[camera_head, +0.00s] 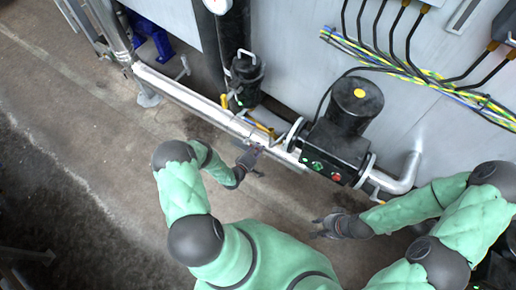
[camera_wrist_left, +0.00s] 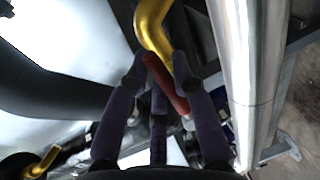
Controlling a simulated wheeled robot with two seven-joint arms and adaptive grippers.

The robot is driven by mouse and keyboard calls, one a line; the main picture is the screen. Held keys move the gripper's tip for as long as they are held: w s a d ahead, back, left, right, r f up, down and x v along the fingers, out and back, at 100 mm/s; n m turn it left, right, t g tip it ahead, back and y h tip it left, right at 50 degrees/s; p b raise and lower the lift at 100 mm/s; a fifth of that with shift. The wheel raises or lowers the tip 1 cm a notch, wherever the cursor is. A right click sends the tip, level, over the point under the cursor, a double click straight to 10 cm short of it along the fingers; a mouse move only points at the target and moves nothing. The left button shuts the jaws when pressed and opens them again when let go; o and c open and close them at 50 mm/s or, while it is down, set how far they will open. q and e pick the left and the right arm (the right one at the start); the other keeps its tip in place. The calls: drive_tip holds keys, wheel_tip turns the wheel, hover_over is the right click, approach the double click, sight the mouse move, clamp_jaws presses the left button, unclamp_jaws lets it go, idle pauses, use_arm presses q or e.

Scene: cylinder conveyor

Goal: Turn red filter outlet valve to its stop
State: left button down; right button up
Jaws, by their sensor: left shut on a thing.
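My left gripper (camera_head: 249,158) is at the pipe run in the head view. In the left wrist view, the fingers of my left gripper (camera_wrist_left: 160,75) are shut on a red valve handle (camera_wrist_left: 166,84), a short bar at a slant between them. A curved yellow pipe (camera_wrist_left: 153,22) ends right beside the handle. The handle is too covered by the hand to make out in the head view. My right gripper (camera_head: 322,226) is off to the right, over bare floor, with its fingers apart and nothing visible between them.
A silver pipe (camera_head: 185,95) runs along the machine; it also passes right of my fingers in the wrist view (camera_wrist_left: 241,70). A black filter housing (camera_head: 246,80) and a black pump motor (camera_head: 352,105) stand behind. The floor (camera_head: 110,140) in front is clear.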

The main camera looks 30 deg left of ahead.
use_arm(q)
drive_tip(key=shift+d+f, duration=0.1)
drive_tip(key=shift+f, duration=0.05)
drive_tip(key=c, duration=1)
unclamp_jaws()
drive_tip(key=shift+c, duration=0.2)
drive_tip(key=shift+s, duration=0.1)
drive_tip(key=d+v, duration=0.1)
drive_tip(key=v, duration=1)
drive_tip(key=shift+s+a, duration=0.4)
drive_tip(key=shift+a, duration=0.15)
